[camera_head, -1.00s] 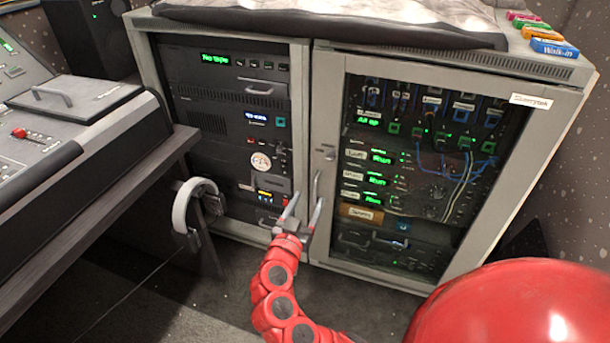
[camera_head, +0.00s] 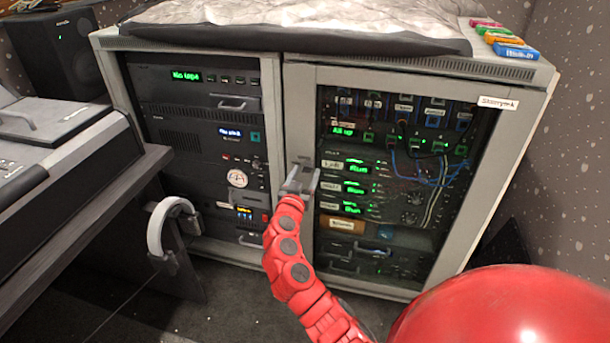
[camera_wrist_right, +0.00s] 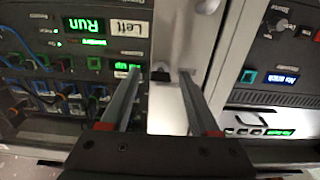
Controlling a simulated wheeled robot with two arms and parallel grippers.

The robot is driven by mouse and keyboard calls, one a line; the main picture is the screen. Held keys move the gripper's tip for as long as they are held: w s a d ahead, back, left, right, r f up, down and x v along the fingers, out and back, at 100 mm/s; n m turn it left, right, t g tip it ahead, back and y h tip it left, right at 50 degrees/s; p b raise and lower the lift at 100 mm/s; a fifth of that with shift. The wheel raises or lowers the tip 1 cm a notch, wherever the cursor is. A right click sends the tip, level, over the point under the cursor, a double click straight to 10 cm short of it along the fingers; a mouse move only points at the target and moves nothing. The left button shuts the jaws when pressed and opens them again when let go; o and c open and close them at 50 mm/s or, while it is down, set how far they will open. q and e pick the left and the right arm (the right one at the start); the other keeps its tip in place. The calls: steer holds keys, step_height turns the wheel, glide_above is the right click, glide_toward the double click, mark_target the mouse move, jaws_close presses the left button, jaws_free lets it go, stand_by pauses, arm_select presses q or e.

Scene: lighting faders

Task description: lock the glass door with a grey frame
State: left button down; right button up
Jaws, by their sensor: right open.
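The glass door's grey frame (camera_head: 299,110) is on the right half of the rack cabinet; the door looks closed. My right gripper (camera_head: 303,178) is open in front of the frame's left upright, hiding the lock and most of the handle in the head view. In the right wrist view, which is upside down, the open fingers (camera_wrist_right: 160,78) lie either side of the pale frame strip. A small dark fitting (camera_wrist_right: 160,73), possibly the lock, shows between them. I cannot tell whether they touch it. A rounded metal end (camera_wrist_right: 207,5), possibly the handle, is at the top edge. My left gripper is out of view.
The left rack (camera_head: 200,130) with dark units adjoins the door. A desk with a console (camera_head: 60,150) stands at left, headphones (camera_head: 160,225) hanging at its side.

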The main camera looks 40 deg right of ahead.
steer(key=shift+w+d, duration=0.1)
steer(key=shift+w, duration=0.05)
jaws_close()
